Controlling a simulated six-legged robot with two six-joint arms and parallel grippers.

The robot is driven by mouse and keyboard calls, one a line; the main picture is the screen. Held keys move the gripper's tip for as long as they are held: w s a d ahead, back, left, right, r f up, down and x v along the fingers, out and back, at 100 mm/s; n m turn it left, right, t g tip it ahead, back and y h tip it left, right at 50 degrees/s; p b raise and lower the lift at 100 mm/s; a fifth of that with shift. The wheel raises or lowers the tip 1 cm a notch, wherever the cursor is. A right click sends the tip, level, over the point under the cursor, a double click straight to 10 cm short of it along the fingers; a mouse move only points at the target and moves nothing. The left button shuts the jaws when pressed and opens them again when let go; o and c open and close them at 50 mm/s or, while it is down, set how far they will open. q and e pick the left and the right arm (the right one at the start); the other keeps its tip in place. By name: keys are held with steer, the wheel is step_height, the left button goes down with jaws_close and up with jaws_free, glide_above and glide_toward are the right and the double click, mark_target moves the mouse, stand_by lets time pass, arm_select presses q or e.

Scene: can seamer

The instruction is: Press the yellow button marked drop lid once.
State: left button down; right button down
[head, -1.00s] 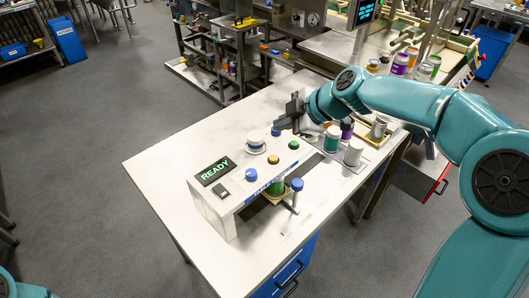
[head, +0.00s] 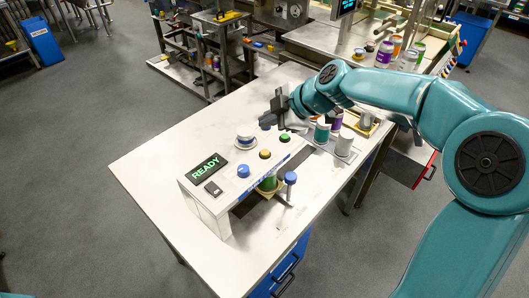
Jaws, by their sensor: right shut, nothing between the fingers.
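The white can seamer (head: 222,197) stands on the white table and its display (head: 205,168) reads READY. On its top are a blue knob (head: 243,171), a yellow-orange button (head: 265,154) and a green button (head: 284,138). Button labels are too small to read. My right gripper (head: 269,117) is shut and empty. In the picture it is above the far end of the seamer, beyond the yellow button and apart from it. My left gripper is not in view.
A white, blue-banded stack (head: 245,138) stands beside the buttons. A green can (head: 267,184) is at the seamer's front, near a blue-topped post (head: 290,179). The table's left part (head: 150,160) is clear.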

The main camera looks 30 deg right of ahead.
mark_target(268, 153)
step_height(268, 153, down, 7)
steer(key=b, duration=0.5)
steer(key=shift+f, duration=0.1)
steer(key=shift+f+b, duration=0.1)
steer(key=shift+b, duration=0.2)
stand_by(1.4)
steer(key=shift+f+b, duration=0.4)
steer(key=shift+b, duration=0.45)
steer(key=shift+f+b, duration=0.45)
steer(key=shift+b, duration=0.3)
stand_by(0.4)
steer(key=shift+r, duration=0.1)
steer(key=shift+r+p, duration=0.35)
steer(key=shift+r, duration=0.45)
steer(key=shift+r+p, duration=1.35)
steer(key=shift+r, duration=1.15)
